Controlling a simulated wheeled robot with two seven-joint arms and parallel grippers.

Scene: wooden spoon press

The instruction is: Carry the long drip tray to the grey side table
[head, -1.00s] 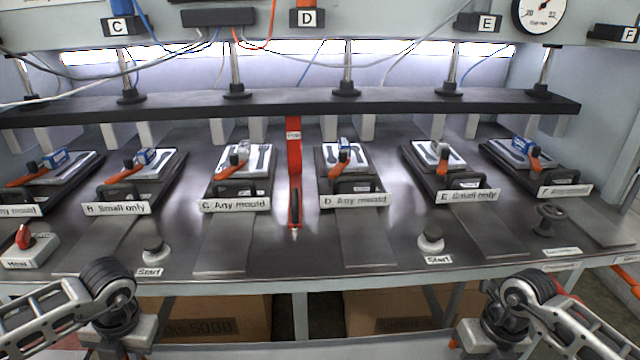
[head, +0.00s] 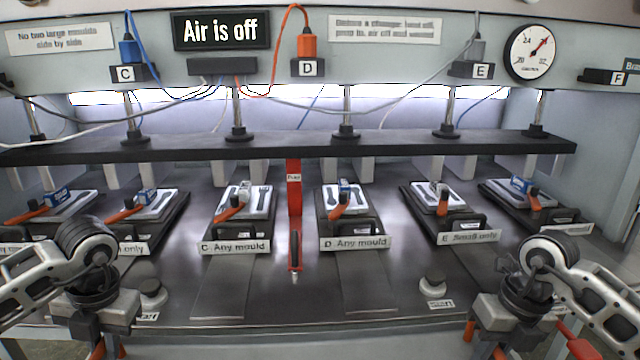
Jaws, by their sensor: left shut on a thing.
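A plain grey band along the bottom edge, between my two grippers, looks like the long drip tray (head: 300,350); only its upper part shows. My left gripper (head: 108,348) is at the lower left, its orange fingers partly cut off by the frame. It is shut at the tray's left end, though the contact is hidden. My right gripper (head: 485,348) is at the tray's right end with its fingertips cut off, so I cannot tell its jaw state. I see no grey side table.
The press bench (head: 440,275) stands ahead, with several moulds with orange handles beneath a dark bar (head: 300,146). Start buttons (head: 432,287) sit near its front edge. A lit sign (head: 220,30) reads "Air is off". A red-orange object (head: 578,346) is at the lower right.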

